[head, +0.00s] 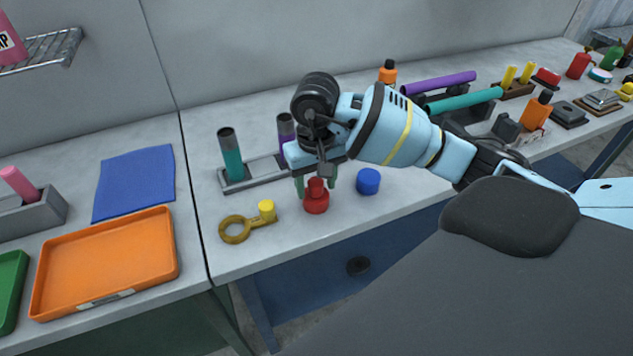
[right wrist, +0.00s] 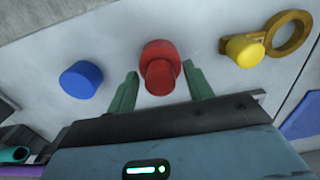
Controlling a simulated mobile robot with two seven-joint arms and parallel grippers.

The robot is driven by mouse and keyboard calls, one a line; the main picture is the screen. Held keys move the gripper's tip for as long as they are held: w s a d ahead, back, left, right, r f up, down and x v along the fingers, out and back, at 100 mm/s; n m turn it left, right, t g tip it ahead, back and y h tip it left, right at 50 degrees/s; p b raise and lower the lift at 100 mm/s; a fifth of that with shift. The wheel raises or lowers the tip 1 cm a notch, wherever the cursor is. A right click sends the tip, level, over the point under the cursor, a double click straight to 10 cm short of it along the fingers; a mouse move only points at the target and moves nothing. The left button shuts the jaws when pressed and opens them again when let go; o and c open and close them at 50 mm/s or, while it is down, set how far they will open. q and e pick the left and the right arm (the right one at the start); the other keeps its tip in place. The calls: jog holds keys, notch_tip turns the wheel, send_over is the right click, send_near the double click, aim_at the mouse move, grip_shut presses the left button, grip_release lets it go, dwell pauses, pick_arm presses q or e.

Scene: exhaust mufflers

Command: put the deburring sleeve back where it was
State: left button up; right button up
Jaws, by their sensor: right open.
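A red stepped cylinder (head: 316,203), with a narrow top on a wider base, stands on the grey bench; it also shows in the right wrist view (right wrist: 158,70). My right gripper (head: 316,187) is open, with its green fingers on either side of the red piece's top. Whether they touch it I cannot tell. A blue cylinder (head: 368,181) stands to its right. A yellow cylinder (head: 267,210) sits at the end of a brass ring-handled piece (head: 235,229) to its left. No label shows which of these is the deburring sleeve. My left gripper is not in view.
Behind, a grey rack (head: 250,176) holds upright teal (head: 231,155) and purple (head: 286,128) tubes, partly hidden by my arm. An orange tray (head: 105,262) and blue cloth (head: 135,182) lie left. Tubes, bottles and blocks crowd the right. The front bench edge is close.

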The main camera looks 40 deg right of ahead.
aim_at(316, 181)
notch_tip(316, 181, up, 12)
jog(key=shift+p, duration=0.35)
jog(key=shift+f, duration=0.15)
